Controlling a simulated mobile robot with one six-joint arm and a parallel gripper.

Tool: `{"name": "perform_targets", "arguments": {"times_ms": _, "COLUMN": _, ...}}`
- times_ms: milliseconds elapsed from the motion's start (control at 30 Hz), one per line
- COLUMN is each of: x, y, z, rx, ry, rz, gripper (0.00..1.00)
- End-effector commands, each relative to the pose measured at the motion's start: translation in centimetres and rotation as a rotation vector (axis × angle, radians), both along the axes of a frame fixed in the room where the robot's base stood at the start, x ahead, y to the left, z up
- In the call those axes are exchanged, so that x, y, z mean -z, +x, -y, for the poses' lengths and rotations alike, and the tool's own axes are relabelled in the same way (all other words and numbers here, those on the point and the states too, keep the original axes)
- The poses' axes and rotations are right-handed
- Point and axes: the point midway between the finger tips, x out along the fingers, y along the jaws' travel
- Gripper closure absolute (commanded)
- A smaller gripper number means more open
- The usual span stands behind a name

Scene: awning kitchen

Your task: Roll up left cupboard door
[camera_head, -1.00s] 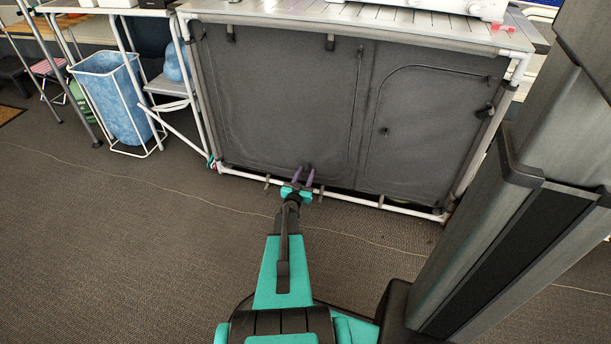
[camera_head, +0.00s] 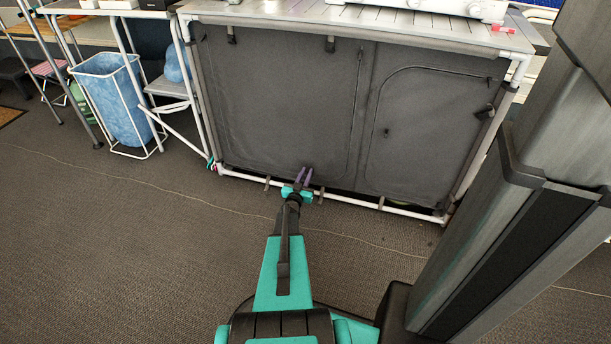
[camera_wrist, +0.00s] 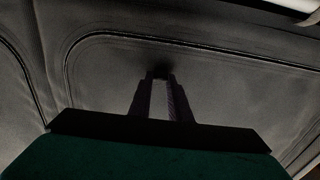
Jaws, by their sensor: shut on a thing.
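The left cupboard door (camera_head: 275,100) is a dark grey fabric panel with a zip seam along its right side. It hangs down flat over the left part of the cupboard front. My gripper (camera_head: 305,173) is at the lower edge of this door, right of its middle, just above the white bottom rail. Its purple fingers have come together on the door fabric. In the wrist view, the fingertips (camera_wrist: 160,76) meet against dark grey fabric (camera_wrist: 225,85), inside a curved seam. The exact pinched fold is too dark to see.
The right cupboard door (camera_head: 425,130) hangs closed beside it. A white frame rail (camera_head: 335,198) runs along the bottom. A blue bin (camera_head: 120,105) in a white stand is at the left. The carpet in front of the cupboard is clear except for a thin cable.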

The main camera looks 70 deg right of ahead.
Motion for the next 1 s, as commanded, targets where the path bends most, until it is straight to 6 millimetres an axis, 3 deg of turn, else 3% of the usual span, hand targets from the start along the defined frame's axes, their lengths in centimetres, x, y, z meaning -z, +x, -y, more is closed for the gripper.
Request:
{"name": "perform_targets", "arguments": {"times_ms": 167, "x": -1.2, "y": -0.1, "z": 0.3, "rx": 0.000, "ry": 0.003, "rz": 0.000, "gripper": 1.00}}
{"name": "perform_targets", "arguments": {"times_ms": 367, "x": -4.6, "y": -0.1, "z": 0.5, "rx": 0.001, "ry": -0.002, "rz": 0.001, "gripper": 1.00}}
{"name": "perform_targets", "arguments": {"times_ms": 1000, "x": -19.7, "y": -0.1, "z": 0.7, "rx": 0.002, "ry": -0.005, "rz": 0.001, "gripper": 1.00}}
